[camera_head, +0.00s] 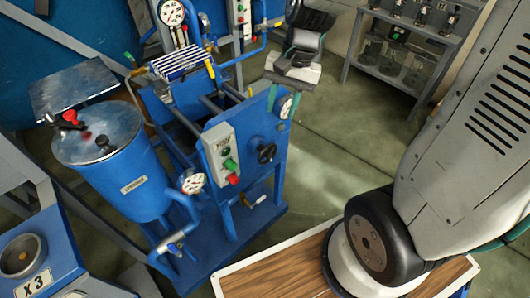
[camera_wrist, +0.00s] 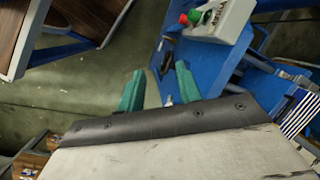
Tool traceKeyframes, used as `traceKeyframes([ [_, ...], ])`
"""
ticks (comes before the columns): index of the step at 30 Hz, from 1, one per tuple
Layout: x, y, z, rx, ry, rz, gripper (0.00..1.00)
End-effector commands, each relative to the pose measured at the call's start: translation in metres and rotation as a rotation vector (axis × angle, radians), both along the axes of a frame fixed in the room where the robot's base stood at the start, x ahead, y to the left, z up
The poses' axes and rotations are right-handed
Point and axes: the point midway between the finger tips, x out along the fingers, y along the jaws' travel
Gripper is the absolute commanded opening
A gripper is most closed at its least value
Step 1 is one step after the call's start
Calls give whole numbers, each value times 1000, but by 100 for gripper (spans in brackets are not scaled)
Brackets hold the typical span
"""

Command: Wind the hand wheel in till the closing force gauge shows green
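The black hand wheel (camera_head: 266,153) sits on the front of the blue press frame (camera_head: 240,135), right of the button box. My gripper (camera_head: 283,96) is above the wheel, near that gauge and apart from the wheel. In the wrist view its two green fingers (camera_wrist: 160,80) are spread with a gap and nothing held.
A grey button box (camera_head: 221,153) with green and red buttons is left of the wheel; it also shows in the wrist view (camera_wrist: 222,18). A second gauge (camera_head: 193,182) and blue tank (camera_head: 125,165) stand further left. Green floor (camera_head: 335,165) is clear to the right.

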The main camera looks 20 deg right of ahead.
Motion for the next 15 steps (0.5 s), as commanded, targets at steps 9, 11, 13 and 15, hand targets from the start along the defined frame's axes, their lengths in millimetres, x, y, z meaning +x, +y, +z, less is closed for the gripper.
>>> traceKeyframes([
  [9, 58, -9, -120, 60, 192, -413, 35],
  [11, 63, -10, -137, 61, 216, -466, 35],
  [13, 66, -12, -151, 61, 234, -513, 35],
  [15, 68, -12, -161, 61, 248, -544, 35],
])
